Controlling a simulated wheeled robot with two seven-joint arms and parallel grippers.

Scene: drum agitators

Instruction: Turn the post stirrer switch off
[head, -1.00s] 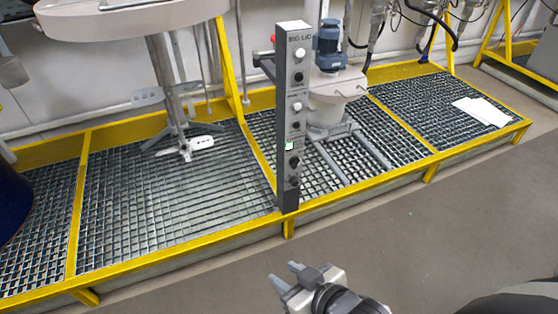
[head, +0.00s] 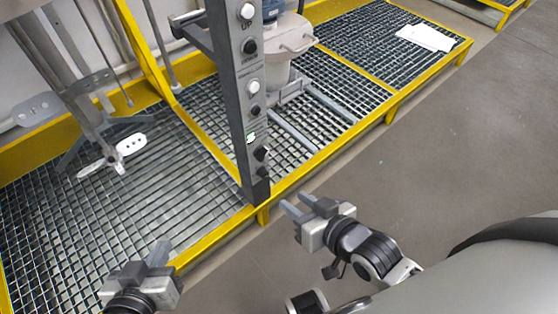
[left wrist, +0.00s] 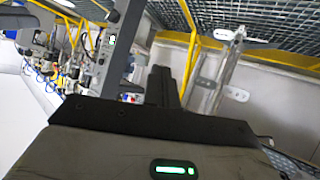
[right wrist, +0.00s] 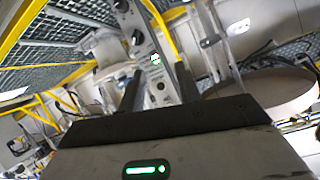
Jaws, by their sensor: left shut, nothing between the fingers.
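The grey control post (head: 232,90) stands upright at the platform's front edge, with white and black buttons or knobs down its face. A small green light (head: 251,138) glows low on it, above a black knob (head: 261,153); the labels are too small to read. The right wrist view also shows the post (right wrist: 140,30) and its green light (right wrist: 156,58) beyond the fingers. My right gripper (head: 297,205) is open and empty, right of the post's foot and apart from it. My left gripper (head: 158,254) is shut and empty, lower left of the post.
A stirrer with perforated paddles (head: 130,144) hangs over the grating left of the post. A yellow frame (head: 215,237) edges the grating. A pale vessel (head: 290,38) stands behind the post, and white sheets (head: 425,37) lie at the right. The grey floor (head: 450,130) is clear.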

